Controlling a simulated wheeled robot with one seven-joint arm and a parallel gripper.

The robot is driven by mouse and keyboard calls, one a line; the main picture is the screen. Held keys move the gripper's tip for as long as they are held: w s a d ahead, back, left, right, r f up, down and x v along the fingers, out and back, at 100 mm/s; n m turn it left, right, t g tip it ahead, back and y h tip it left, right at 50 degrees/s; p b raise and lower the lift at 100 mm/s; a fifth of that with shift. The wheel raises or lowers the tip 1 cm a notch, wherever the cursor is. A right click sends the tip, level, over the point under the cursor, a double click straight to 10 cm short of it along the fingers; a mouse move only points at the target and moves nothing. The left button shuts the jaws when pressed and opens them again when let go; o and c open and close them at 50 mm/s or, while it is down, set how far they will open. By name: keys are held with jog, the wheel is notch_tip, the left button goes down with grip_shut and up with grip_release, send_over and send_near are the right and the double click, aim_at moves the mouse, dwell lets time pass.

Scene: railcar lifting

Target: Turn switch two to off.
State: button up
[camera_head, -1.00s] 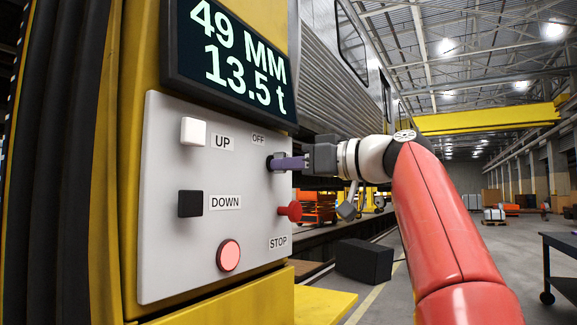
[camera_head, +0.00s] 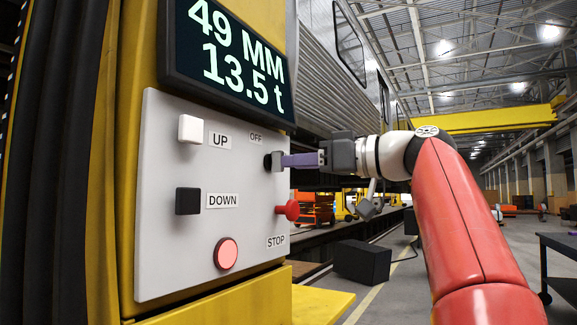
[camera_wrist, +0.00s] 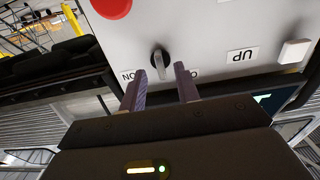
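The grey panel (camera_head: 165,265) carries one rotary switch (camera_head: 276,161) at its upper right edge, below an OFF label (camera_head: 256,138). No number shows on it. In the wrist view the switch (camera_wrist: 160,64) is a dark knob with a grey bar, standing nearly upright in the picture. The ON label (camera_wrist: 127,76) is to its left; a partly covered label to its right shows an O. My gripper (camera_head: 285,160) is at the switch from the right. In the wrist view my gripper (camera_wrist: 159,73) is open, purple fingers either side of the knob; contact cannot be told.
The panel also has a white UP button (camera_head: 191,129), a black DOWN button (camera_head: 188,201), a lit red button (camera_head: 226,254) and a red mushroom knob (camera_head: 288,210). A display (camera_head: 228,60) juts out above. A black box (camera_head: 362,261) stands on the floor behind.

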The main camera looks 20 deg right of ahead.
jog(key=v, duration=0.4)
jog(key=shift+s+d, duration=0.15)
jog(key=shift+d, duration=0.05)
jog(key=shift+f, duration=0.1)
jog(key=s+a+f+m+g+h, duration=0.1)
jog(key=a+f+m+g+h, duration=0.2)
jog(key=f, duration=0.7)
jog(key=s+a+f+m+h, duration=0.1)
jog(key=a+f+m+h, duration=0.3)
jog(key=f, duration=0.7)
jog(key=s+f+g+h, duration=0.1)
jog(key=s+f+h, duration=0.1)
jog(key=s+f, duration=0.3)
jog(key=s+d+f+m+g+h+p, duration=0.1)
jog(key=s+f, duration=0.5)
jog(key=f, duration=0.8)
jog(key=s+f+m+g+h, duration=0.1)
jog(key=s+f+g+h, duration=0.1)
jog(key=s+f, duration=0.4)
notch_tip(320, 180, down, 4)
jog(key=shift+d+f+h+p, duration=0.2)
jog(key=shift+f+h+p, duration=0.05)
jog(key=shift+h+p, duration=0.15)
jog(key=shift+w, duration=0.1)
jog(key=shift+c, duration=0.2)
